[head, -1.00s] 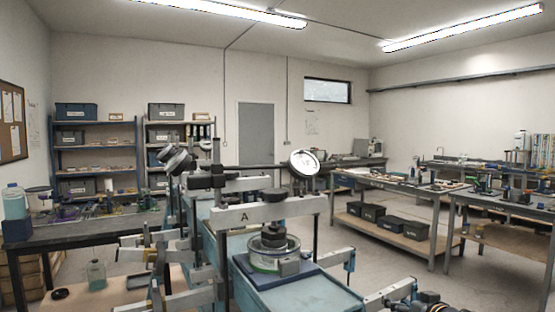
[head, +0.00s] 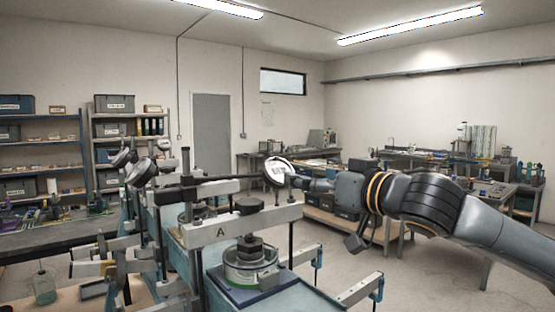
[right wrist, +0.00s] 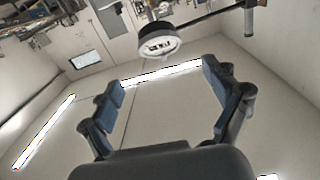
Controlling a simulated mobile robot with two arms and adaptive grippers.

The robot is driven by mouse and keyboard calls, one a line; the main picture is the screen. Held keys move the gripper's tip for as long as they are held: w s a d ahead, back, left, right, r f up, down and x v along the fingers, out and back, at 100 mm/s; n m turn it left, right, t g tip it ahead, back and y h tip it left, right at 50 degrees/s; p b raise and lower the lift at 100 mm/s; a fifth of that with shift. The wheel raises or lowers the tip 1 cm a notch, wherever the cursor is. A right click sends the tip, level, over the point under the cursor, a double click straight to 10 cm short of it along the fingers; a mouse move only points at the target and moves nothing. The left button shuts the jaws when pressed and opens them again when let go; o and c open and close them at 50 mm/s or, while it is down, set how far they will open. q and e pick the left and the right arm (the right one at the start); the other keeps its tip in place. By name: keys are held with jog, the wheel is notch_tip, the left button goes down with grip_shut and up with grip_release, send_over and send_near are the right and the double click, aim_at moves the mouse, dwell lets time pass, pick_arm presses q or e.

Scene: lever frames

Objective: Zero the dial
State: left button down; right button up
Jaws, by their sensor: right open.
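The dial (head: 277,171) is a round gauge with a pale face and dark rim, tilted on the crossbar of the lever frame marked A (head: 205,235). My right gripper (head: 305,182) comes in from the right, close beside the dial. In the right wrist view, the dial (right wrist: 158,42) lies just beyond the open fingers (right wrist: 160,80), near the middle of the gap, with nothing between them. Its pointer is too small to read. Stacked dark weights (head: 247,249) stand in a round clear dish under the crossbar. My left gripper is not in view.
More lever frames with another tilted dial (head: 142,172) stand behind and to the left. A long horizontal bar (head: 205,188) runs beside the near dial. Benches with tools (head: 480,187) stand at the right. The floor (head: 420,285) at lower right is clear.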

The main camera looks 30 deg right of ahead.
aim_at(280, 169)
jog(key=w+p, duration=0.3)
jog(key=w, duration=0.1)
jog(key=w+p, duration=0.2)
jog(key=w, duration=0.3)
jog(key=shift+w+a+r+p, duration=0.2)
jog(key=shift+w+p, duration=0.05)
jog(key=shift+p, duration=0.15)
jog(key=shift+w+f, duration=0.15)
jog(key=shift+w, duration=0.5)
jog(key=c, duration=1.2)
jog(key=shift+o, duration=0.2)
jog(key=shift+a, duration=0.1)
